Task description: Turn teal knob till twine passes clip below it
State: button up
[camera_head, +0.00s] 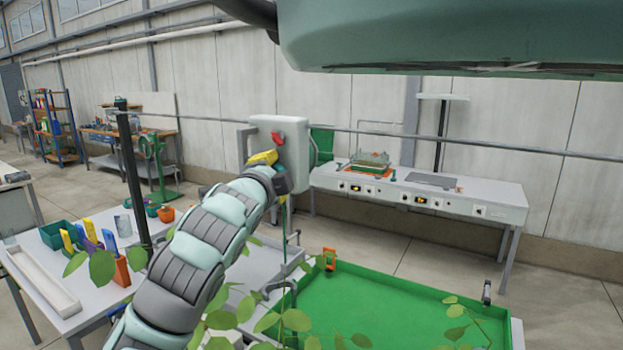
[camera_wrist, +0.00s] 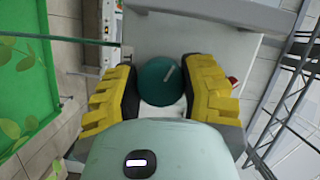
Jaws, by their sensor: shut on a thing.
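The teal knob (camera_wrist: 158,78) shows in the wrist view as a round disc with a short pale mark on its face. My gripper (camera_wrist: 160,92) has its two yellow ribbed fingers shut on the knob, one on each side. In the head view my gripper (camera_head: 272,168) is at the front of a pale box (camera_head: 297,148), below a red part on it, and it hides the knob.
A red knob or switch (camera_head: 278,137) is on the box just above my gripper. A green tray (camera_head: 390,310) with leafy plants around it lies below right. A white bench (camera_head: 450,200) stands behind it. A table with pots and tools (camera_head: 90,290) is at left.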

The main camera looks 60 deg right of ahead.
jog(key=n+b, duration=0.1)
jog(key=b, duration=0.1)
jog(key=n+y+b, duration=0.1)
jog(key=n+b, duration=0.1)
jog(key=shift+f+g, duration=0.3)
jog(key=shift+g, duration=0.1)
jog(key=n+g+b, duration=0.1)
jog(key=n+b, duration=0.1)
jog(key=b, duration=0.1)
jog(key=shift+b, duration=0.35)
jog(key=n+g+y+b, duration=0.1)
jog(key=n+g+b, duration=0.1)
jog(key=b, duration=0.3)
jog(key=shift+n, duration=0.9)
jog(key=shift+r, duration=0.1)
jog(key=o, duration=0.9)
jog(key=shift+s+r+p, duration=0.1)
jog(key=shift+r+p, duration=0.1)
jog(key=shift+p, duration=0.15)
